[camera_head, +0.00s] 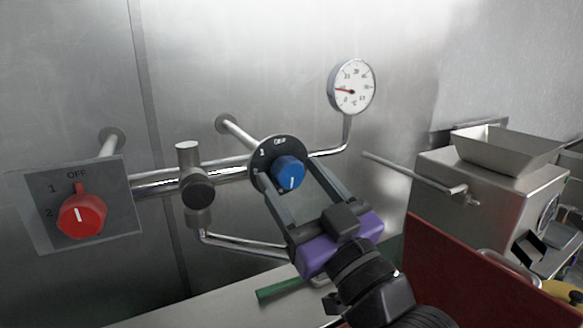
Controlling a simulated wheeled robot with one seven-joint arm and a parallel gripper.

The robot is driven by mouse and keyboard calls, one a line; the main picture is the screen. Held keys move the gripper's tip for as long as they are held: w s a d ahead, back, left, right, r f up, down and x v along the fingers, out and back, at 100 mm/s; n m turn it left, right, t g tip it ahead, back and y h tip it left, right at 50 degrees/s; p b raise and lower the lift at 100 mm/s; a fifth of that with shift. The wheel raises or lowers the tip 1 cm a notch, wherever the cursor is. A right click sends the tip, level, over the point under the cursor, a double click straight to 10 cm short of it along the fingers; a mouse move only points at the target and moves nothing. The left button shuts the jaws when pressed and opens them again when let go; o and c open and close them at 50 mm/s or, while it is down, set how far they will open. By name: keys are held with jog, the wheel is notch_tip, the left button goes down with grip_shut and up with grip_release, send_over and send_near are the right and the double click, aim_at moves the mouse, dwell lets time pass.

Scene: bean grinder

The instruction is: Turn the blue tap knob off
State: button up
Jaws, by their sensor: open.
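The blue tap knob (290,172) sits on a round dark dial plate (266,148) marked "OFF" at its top and "1" at its left. The white mark on the knob's face looks close to vertical; which setting it points to is hard to tell. My gripper (287,186) is open, with one finger at the left and below the knob and the other at its right. The fingers reach around the knob; whether they touch it I cannot tell. The purple gripper body is below and to the right.
A red knob (82,214) on a square plate (122,196) is at the left. Metal pipes (152,188) join a black valve cap (197,191). A round gauge (352,87) is above right. A steel grinder (490,190) and dark red panel (470,275) stand at the right.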

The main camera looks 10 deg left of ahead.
jog(key=shift+w+a+r, duration=0.2)
jog(key=shift+w+a, duration=0.05)
jog(key=shift+w, duration=0.1)
jog(key=shift+c, duration=0.2)
jog(key=c, duration=1.3)
jog(key=shift+m+p, duration=0.3)
jog(key=shift+p, duration=0.25)
